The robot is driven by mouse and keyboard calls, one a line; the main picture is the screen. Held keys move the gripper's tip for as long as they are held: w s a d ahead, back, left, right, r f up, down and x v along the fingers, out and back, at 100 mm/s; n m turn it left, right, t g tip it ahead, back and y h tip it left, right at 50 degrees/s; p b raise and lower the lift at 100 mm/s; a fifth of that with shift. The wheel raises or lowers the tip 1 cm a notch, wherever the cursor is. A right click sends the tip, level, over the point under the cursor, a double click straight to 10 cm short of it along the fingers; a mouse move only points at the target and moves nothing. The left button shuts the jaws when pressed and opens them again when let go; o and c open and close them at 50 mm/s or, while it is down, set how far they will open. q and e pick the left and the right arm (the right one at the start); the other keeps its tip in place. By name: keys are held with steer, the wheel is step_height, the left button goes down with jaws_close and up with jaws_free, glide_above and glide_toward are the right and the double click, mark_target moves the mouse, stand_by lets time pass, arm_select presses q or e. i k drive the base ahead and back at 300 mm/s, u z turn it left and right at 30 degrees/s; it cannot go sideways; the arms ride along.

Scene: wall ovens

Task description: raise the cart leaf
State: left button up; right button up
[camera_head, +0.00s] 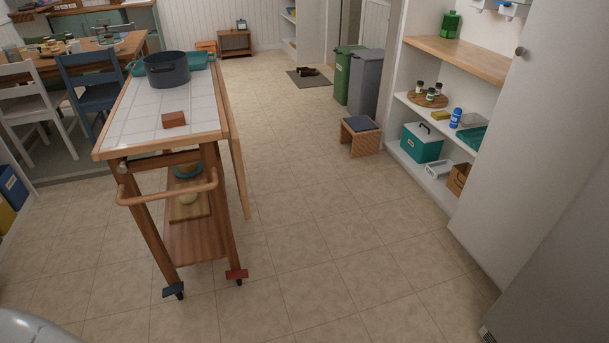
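The kitchen cart (118,147) stands left of centre, with a white tiled top, a wooden frame and a towel-bar handle (167,197) at its near end. Its wooden leaf (238,170) hangs down along the right side, seen nearly edge-on. A small reddish-brown block (174,119) lies on the near part of the top. The near casters have a blue pedal (173,290) and a red pedal (237,274). Neither of my grippers shows.
Tiled floor right of the cart is clear up to the open shelves (420,110) and a white tall door (520,150). A small stool (361,136) stands near a grey bin (367,84) and a green bin (345,75). Chairs (92,85) and a dining table (70,60) are behind left.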

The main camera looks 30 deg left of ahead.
mark_target(234, 143)
steer(key=z, duration=0.15)
steer(key=i, duration=1.05)
steer(key=u, duration=1)
steer(key=i, duration=0.7)
steer(key=u, duration=0.75)
